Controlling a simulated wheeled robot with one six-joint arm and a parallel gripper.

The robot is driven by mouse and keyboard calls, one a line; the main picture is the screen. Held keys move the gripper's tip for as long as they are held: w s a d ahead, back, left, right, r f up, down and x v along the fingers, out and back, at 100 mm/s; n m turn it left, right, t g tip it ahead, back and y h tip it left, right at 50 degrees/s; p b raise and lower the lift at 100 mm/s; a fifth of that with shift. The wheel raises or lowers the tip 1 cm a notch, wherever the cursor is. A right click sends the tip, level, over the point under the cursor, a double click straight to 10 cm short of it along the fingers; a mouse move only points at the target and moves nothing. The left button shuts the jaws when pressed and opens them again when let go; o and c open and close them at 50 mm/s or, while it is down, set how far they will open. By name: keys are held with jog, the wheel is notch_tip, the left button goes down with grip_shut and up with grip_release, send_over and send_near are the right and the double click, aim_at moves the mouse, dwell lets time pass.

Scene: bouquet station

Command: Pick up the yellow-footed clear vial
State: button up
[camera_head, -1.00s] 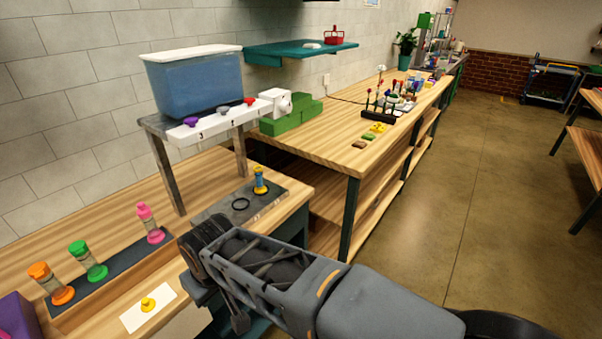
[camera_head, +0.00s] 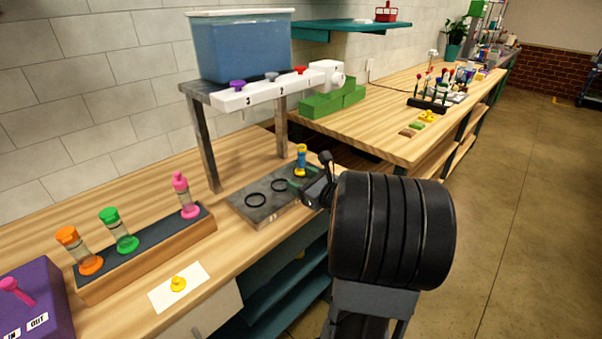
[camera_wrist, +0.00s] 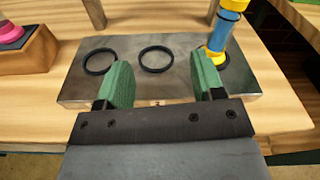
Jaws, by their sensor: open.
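The yellow-footed vial (camera_head: 301,160) stands upright at the right end of a grey metal plate (camera_head: 240,205). It has a yellow cap and foot, and its middle looks blue. In the wrist view the vial (camera_wrist: 228,25) is at the upper right, behind and partly hidden by the right green finger. My gripper (camera_wrist: 165,80) is open and empty, its fingers pointing over the plate. The vial is not between the fingers. In the head view my gripper (camera_head: 306,189) is just in front of the vial, low near the plate; whether it touches cannot be told.
A rack (camera_head: 150,262) holds orange, green and pink vials to the left. A white card (camera_head: 160,296) bears a yellow knob. A metal stand (camera_head: 202,140) with a blue tank (camera_head: 240,50) rises behind. A purple box (camera_head: 45,300) is far left.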

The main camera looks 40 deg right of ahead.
aim_at(304, 159)
jog(key=d+m+h, duration=0.1)
jog(key=d, duration=0.1)
jog(key=d+m+h, duration=0.1)
jog(key=d, duration=0.1)
jog(key=d+m+t+h, duration=0.1)
jog(key=d+m, duration=0.1)
jog(key=shift+s+f+h, duration=0.15)
jog(key=shift+f+h, duration=0.15)
jog(key=shift+m, duration=0.3)
jog(key=w, duration=0.6)
jog(key=shift+w+d, duration=0.25)
jog(key=shift+d, duration=0.15)
jog(key=shift+w+d+p, duration=0.2)
jog(key=shift+w+p, duration=0.05)
jog(key=shift+w, duration=1.35)
jog(key=shift+w+d+p, duration=0.15)
jog(key=shift+w+p, duration=0.1)
jog(key=shift+w, duration=1.35)
jog(key=shift+c, duration=0.3)
jog(key=c, duration=1.1)
